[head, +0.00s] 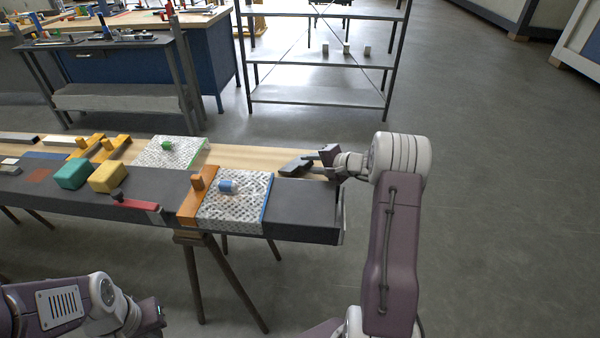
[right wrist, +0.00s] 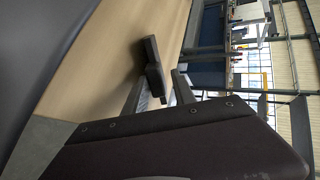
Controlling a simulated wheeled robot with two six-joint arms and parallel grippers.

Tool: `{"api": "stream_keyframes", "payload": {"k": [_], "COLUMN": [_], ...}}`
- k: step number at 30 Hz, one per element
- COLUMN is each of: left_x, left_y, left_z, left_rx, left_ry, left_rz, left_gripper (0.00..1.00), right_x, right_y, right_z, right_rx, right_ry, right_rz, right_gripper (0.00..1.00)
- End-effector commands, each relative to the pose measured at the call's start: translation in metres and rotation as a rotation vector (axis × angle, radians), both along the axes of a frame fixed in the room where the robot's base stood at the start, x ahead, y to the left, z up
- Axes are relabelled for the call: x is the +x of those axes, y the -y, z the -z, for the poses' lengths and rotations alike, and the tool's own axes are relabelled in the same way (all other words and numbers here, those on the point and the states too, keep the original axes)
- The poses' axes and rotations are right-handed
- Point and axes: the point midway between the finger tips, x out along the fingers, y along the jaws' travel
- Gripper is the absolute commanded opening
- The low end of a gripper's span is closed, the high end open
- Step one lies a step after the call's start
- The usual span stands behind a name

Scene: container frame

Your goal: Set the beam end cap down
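My right gripper (head: 322,160) is at the right end of the pale wooden beam (head: 235,157), with the arm reaching in from the right. A dark grey stepped piece (head: 295,166) shows just left of it, over the wood; I cannot tell whether it is a finger or the end cap. A similar dark piece (right wrist: 153,70) shows near the wood in the right wrist view. The dark beam (head: 305,203) in front ends below my right wrist. No end cap can be made out for certain. My left gripper (head: 150,312) is low at the left, its fingertips unclear.
An orange clamp (head: 192,200), a red-handled tool (head: 135,203), a yellow block (head: 107,177) and a teal block (head: 73,174) are further left. Floor at right is clear.

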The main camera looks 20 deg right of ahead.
Motion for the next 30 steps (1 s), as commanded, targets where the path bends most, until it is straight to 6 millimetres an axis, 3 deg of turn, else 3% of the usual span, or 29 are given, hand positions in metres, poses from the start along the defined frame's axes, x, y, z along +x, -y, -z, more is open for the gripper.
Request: {"api": "stream_keyframes", "payload": {"k": [10,24,30], "left_x": [0.000,0.000,0.000], "left_y": [0.000,0.000,0.000], "left_z": [0.000,-0.001,-0.001], "left_rx": [0.000,0.000,0.000], "left_ry": [0.000,0.000,0.000], "left_rz": [0.000,0.000,0.000], "left_gripper": [0.00,0.00,0.00], "right_x": [-0.004,-0.058,-0.065], "right_y": [0.002,0.026,0.028], "right_z": [-0.002,-0.035,-0.038], "right_rx": [0.000,-0.001,0.001], "right_ry": [0.000,0.001,0.000], "right_rz": [0.001,0.003,0.000], "right_gripper": [0.34,0.34,0.34]}}
